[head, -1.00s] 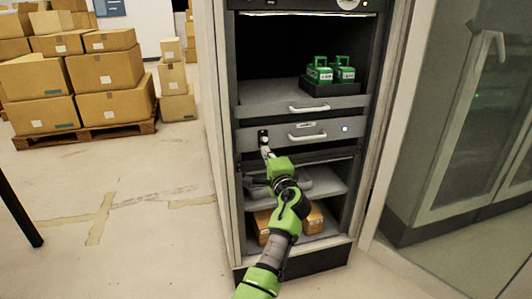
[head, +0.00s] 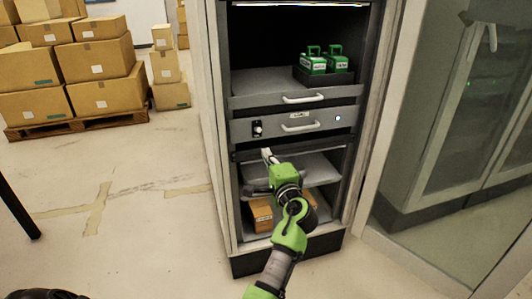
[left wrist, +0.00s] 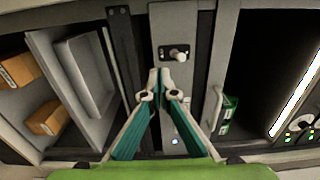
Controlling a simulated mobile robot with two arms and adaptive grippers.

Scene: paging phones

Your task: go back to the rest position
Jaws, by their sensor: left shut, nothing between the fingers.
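My left gripper (head: 267,155) is shut and empty in front of the rack cabinet, just below the grey drawer panel (head: 275,127). In the left wrist view, its fingertips (left wrist: 160,76) meet close to the small switch or knob on that panel. The knob (head: 257,128) also shows in the left wrist view (left wrist: 179,54), apart from the fingers in the head view. My green left arm reaches up from the bottom of the head view. My right gripper does not show.
Green devices (head: 320,61) stand in a black holder on the upper shelf. A cardboard box (head: 261,215) lies low in the cabinet, partly behind my arm. Stacked cartons (head: 103,62) stand on a pallet at left. A glass-doored cabinet (head: 440,130) is at right. The floor at left is mostly clear.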

